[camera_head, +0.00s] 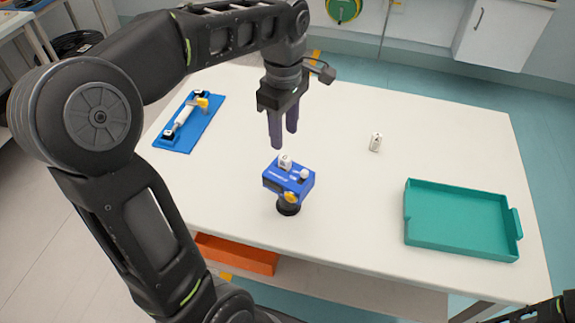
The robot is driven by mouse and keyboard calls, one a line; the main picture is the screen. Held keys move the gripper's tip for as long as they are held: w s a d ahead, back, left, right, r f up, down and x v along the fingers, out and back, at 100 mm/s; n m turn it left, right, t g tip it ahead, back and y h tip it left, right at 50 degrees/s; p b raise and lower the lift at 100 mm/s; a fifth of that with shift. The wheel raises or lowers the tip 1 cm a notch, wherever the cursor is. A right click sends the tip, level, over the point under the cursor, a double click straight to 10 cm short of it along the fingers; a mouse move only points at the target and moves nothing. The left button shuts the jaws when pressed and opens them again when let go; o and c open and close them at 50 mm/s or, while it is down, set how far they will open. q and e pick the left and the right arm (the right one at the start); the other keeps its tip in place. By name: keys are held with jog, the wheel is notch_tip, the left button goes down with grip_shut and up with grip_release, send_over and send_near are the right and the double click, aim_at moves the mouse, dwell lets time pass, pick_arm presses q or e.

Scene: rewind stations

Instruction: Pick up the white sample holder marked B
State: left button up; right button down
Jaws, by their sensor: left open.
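A small white holder (375,142) stands upright on the table, right of centre, with a dark mark on its side that is too small to read. A second small white piece (285,162) sits on top of a blue device (289,179); I cannot read any letter on it either. My left gripper (283,142) points down with its two dark fingers apart and empty. Its fingertips are just above and behind the white piece on the blue device, not visibly touching it. My right gripper does not show.
A teal tray (411,232) lies empty at the right. A blue mat (187,143) with a white and yellow fixture (185,116) lies at the left. An orange bin (237,253) is below the front table edge. The white table (345,205) is clear between device and tray.

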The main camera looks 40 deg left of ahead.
aim_at(285, 158)
pick_arm(q)
jog(key=shift+f, duration=1.35)
jog(key=shift+d+f+p, duration=0.1)
jog(key=shift+f+p, duration=0.45)
jog(key=shift+f, duration=2.05)
grip_shut()
